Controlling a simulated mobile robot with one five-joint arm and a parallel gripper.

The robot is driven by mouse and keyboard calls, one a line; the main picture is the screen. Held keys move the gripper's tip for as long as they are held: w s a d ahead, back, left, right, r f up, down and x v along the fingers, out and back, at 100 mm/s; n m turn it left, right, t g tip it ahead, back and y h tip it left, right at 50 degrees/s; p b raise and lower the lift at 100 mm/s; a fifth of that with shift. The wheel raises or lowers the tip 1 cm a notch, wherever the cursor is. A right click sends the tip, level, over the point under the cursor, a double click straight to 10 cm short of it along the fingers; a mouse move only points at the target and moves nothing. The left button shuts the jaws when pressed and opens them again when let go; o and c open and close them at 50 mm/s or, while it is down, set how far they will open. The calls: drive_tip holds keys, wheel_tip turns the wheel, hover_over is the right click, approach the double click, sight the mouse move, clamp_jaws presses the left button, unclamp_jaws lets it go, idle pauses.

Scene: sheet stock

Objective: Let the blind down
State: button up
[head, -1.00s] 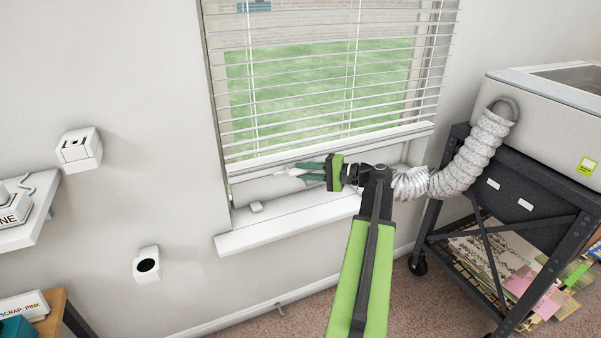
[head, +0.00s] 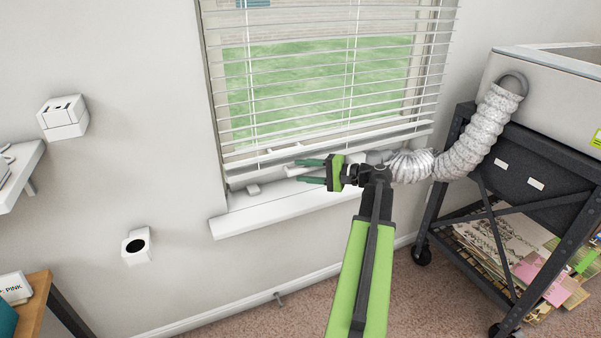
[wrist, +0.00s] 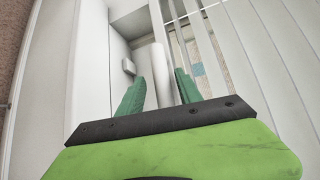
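The white slatted blind (head: 350,141) hangs over most of the window, its bottom edge a little above the sill (head: 255,214). It also shows on the right of the wrist view (wrist: 255,60). My gripper (head: 310,171) is at the blind's lower edge, just above the sill, with its green fingers pointing left. In the wrist view the fingers (wrist: 158,95) are apart, with a pale bar (wrist: 160,72) between them and gaps on both sides. I cannot tell whether this bar is the blind's bottom rail. My wrist hides part of the lower edge.
A ribbed white hose (head: 468,150) runs from behind my wrist to the machine on a black cart (head: 520,175) at right. White wall fixtures (head: 64,118) and a shelf are farther left.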

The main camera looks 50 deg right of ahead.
drive_tip(key=p+v, duration=0.2)
drive_tip(key=v, duration=1.5)
drive_tip(key=shift+s, duration=0.2)
drive_tip(key=w+a+f+n+g+y, duration=0.1)
drive_tip(key=w+a+f+n+g, duration=0.4)
drive_tip(key=w+a, duration=0.55)
drive_tip(key=w+a+f+g+y, duration=0.1)
drive_tip(key=w+a+f+g, duration=0.2)
drive_tip(key=w+a+f, duration=0.7)
drive_tip(key=s+a+f+n+g+h, duration=0.1)
drive_tip(key=a+f+n+g+h, duration=0.15)
drive_tip(key=a, duration=0.85)
drive_tip(key=s+a+f+n+g+h, duration=0.1)
drive_tip(key=a+n+g+h, duration=0.2)
drive_tip(key=a, duration=0.8)
drive_tip(key=a+f+n+g+h, duration=0.2)
drive_tip(key=a+n+h, duration=0.15)
drive_tip(key=a, duration=0.85)
wheel_tip(320, 180, up, 32)
drive_tip(key=n+p, duration=0.1)
drive_tip(key=p, duration=3.1)
drive_tip(key=shift+s+y, duration=0.15)
drive_tip(key=shift+y, duration=0.15)
